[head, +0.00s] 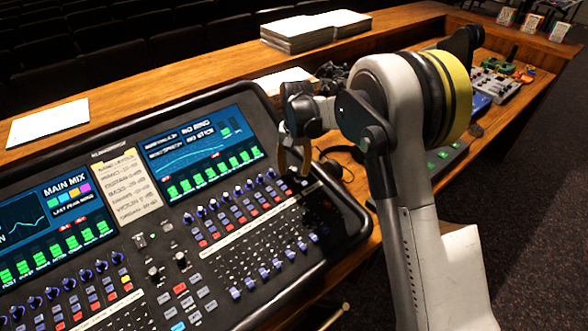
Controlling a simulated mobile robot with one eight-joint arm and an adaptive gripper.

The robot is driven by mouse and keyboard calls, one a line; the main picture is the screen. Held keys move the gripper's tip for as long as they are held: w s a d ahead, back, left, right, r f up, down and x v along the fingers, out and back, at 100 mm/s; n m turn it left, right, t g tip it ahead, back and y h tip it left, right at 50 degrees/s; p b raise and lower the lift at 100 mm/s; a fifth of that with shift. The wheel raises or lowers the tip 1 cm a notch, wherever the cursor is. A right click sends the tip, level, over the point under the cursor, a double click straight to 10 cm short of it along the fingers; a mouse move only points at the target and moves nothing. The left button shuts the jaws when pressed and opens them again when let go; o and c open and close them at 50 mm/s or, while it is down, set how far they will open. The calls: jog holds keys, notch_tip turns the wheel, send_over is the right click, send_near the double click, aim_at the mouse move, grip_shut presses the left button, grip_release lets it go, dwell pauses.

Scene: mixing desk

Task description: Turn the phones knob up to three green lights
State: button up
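The mixing desk (215,278) fills the left and middle of the head view, with rows of knobs, faders and buttons. My gripper (295,160) is above the desk's upper right corner, beside the right screen (197,148), pointing down. Its fingers are small and dark here, so I cannot tell whether they are open or shut. I see nothing clearly held in it. No label reading "phones" is legible, so I cannot pick out that knob. A dark unit with lit green squares (432,167) lies right of the desk, partly hidden by my arm.
A paper note (128,185) lies between the two screens. Paper stacks (315,31) and a white sheet (47,122) rest on the wooden ledge (190,73). A grey box with knobs (494,84) stands at the far right. My arm blocks part of the desk's right side.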

aim_at(295, 168)
notch_tip(295, 168, up, 12)
jog(key=shift+d, duration=0.2)
dwell(0.6)
jog(key=s+d+r+t+b, duration=0.1)
jog(key=s+d+r+t, duration=0.1)
jog(key=s+d+r, duration=0.35)
jog(key=s+d+r+t, duration=0.1)
jog(key=s+d+r, duration=0.15)
jog(key=s, duration=0.65)
jog(key=s+d+f+t, duration=0.2)
jog(key=s, duration=0.6)
jog(key=s+d+f+n+t+b, duration=0.1)
jog(key=s+d+f+t, duration=0.1)
jog(key=s, duration=0.6)
jog(key=shift+d+f, duration=0.45)
jog(key=shift+d, duration=0.15)
